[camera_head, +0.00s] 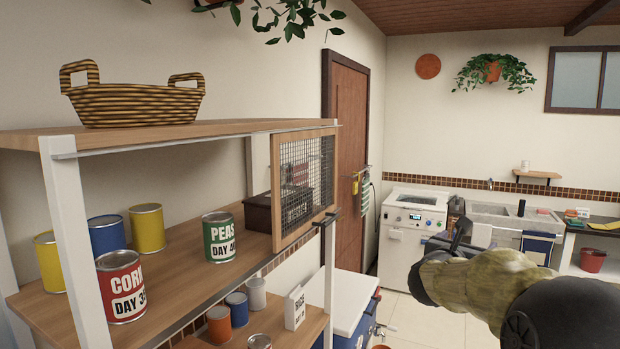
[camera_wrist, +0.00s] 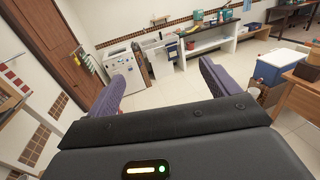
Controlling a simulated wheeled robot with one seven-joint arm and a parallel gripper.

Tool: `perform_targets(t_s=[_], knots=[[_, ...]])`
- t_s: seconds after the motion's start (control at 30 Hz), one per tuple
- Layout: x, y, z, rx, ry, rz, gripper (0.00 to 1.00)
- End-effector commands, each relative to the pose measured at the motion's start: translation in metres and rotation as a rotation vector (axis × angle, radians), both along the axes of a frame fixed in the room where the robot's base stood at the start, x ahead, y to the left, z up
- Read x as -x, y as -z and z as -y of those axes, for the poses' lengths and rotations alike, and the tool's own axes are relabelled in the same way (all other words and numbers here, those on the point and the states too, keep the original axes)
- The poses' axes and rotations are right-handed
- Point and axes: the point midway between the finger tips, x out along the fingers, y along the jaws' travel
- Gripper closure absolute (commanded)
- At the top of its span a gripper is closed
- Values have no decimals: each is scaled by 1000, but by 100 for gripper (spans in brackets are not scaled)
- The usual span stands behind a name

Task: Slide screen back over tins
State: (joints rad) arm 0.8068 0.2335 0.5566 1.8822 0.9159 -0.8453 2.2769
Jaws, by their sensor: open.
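The wood-framed mesh screen (camera_head: 305,184) hangs on the rail (camera_head: 190,141) at the right end of the shelf's upper bay. A dark handle (camera_head: 327,218) shows at its lower right edge. The red corn tin (camera_head: 121,286) and the green peas tin (camera_head: 219,237) stand on the shelf, uncovered, left of the screen. Yellow tins (camera_head: 147,229) and a blue tin (camera_head: 107,235) stand behind them. My gripper (camera_head: 457,240) is in the air well to the right of the screen, apart from it. In the wrist view my gripper (camera_wrist: 163,86) is open and empty, its fingers wide apart.
A wicker basket (camera_head: 134,103) sits on the top board. A dark brown box (camera_head: 270,212) stands behind the screen. The lower shelf holds small tins and a rice box (camera_head: 295,307). A blue cooler (camera_head: 352,306) stands right of the shelf. Open floor shows beyond my gripper.

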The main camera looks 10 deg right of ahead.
Motion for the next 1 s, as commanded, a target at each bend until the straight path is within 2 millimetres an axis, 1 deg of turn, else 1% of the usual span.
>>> perform_targets(t_s=[0.37,0.47,0.5,0.57,0.63,0.67,0.77,0.8,0.83,0.93,0.97,1.0], knots=[[0,0,0,0,0,0,13],[-1,1,-1,4,-5,-8,31],[-2,2,-4,12,-14,-22,38],[-5,6,-10,36,-38,-65,50],[-11,14,-24,87,-91,-151,64],[-13,19,-31,116,-120,-199,66],[-22,40,-64,256,-249,-402,66],[-25,51,-80,325,-313,-495,66],[-26,60,-92,382,-361,-566,66],[-24,91,-131,587,-533,-795,66],[-22,101,-142,650,-584,-860,66],[-18,114,-157,738,-655,-942,66]])
